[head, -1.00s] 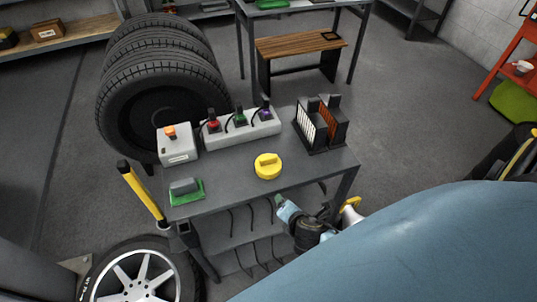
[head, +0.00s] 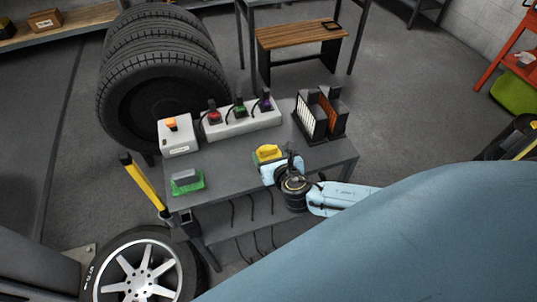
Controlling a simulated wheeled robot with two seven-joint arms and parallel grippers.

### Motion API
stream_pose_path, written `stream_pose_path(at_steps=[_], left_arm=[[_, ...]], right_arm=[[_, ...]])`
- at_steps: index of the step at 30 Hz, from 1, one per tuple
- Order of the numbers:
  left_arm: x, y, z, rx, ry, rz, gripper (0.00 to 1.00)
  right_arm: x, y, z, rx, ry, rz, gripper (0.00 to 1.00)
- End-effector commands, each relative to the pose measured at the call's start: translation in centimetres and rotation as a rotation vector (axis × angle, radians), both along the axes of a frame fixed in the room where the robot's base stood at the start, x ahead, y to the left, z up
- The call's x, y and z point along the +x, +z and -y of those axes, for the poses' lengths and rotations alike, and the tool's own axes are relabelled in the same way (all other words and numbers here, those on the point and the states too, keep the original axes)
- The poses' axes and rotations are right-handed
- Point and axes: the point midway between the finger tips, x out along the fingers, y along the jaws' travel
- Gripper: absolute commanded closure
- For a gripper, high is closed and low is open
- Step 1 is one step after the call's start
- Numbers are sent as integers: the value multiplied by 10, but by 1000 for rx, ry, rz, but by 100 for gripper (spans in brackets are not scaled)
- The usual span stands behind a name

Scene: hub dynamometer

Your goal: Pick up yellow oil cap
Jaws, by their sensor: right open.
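The yellow oil cap (head: 267,152) lies on the grey table top (head: 222,176), near its front middle. My right gripper (head: 281,166) is open and right at the near side of the cap, covering part of it. I cannot tell whether the fingers touch the cap or stand around it. My left gripper is not in view.
A grey box with an orange button (head: 178,136) and a long grey block with red, green and purple plugs (head: 240,125) stand behind the cap. Dark upright racks (head: 321,117) stand at right. A green-based block (head: 187,181) sits at the front left.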

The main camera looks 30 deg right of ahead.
Motion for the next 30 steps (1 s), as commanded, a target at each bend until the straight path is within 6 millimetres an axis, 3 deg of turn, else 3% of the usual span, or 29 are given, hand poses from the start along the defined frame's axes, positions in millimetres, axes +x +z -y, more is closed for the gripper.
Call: stream_pose_path(at_steps=[12,21,30], left_arm=[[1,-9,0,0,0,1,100],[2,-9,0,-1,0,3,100],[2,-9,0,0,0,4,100]], right_arm=[[43,-20,9,3,-1,1,22],[46,-21,10,3,-1,0,23],[46,-21,10,2,-1,-1,62]])
